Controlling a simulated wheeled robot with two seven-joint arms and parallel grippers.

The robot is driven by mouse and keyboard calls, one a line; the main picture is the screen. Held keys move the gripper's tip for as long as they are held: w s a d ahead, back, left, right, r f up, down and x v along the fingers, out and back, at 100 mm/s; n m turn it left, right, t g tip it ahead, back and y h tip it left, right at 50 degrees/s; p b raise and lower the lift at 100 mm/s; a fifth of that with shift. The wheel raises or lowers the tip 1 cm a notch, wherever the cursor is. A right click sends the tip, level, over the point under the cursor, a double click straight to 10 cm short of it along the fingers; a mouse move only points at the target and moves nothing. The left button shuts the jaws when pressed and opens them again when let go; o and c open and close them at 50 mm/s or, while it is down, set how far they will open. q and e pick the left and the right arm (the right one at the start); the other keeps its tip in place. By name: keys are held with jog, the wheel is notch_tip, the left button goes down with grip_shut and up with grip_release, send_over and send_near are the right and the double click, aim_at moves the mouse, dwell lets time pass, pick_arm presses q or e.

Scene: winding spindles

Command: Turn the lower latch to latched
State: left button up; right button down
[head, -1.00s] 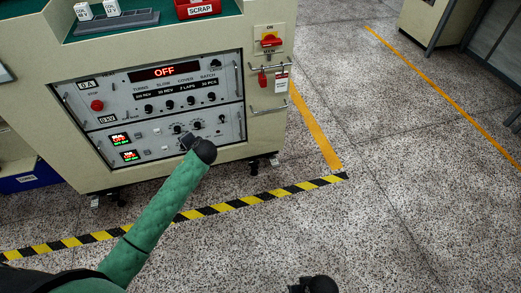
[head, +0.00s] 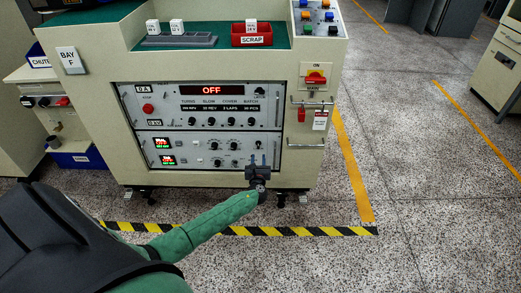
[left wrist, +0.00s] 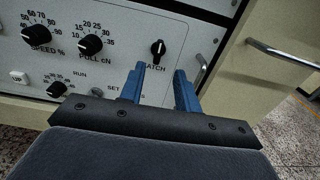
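The lower latch (left wrist: 158,48) is a small black knob on the right of the lower grey panel, its label partly readable as "ATCH". Its light pointer mark is roughly upright in the left wrist view. In the head view it is a tiny dark knob (head: 258,145) just above my left gripper (head: 258,161). In the left wrist view my left gripper (left wrist: 161,87) has two blue fingers spread apart with nothing between them. The knob lies beyond the fingertips, apart from them. My right gripper is out of view.
The lower panel (head: 182,139) carries other knobs, including speed (left wrist: 36,36) and pull (left wrist: 90,43). A metal handle (left wrist: 199,73) stands close right of the latch. The upper panel (head: 235,108) reads OFF. A red scrap bin (head: 252,41) sits on top.

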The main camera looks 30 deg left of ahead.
aim_at(258, 146)
pick_arm(q)
jog(key=shift+b+x, duration=0.3)
jog(key=shift+x, duration=3.5)
jog(key=shift+a, duration=0.15)
grip_shut()
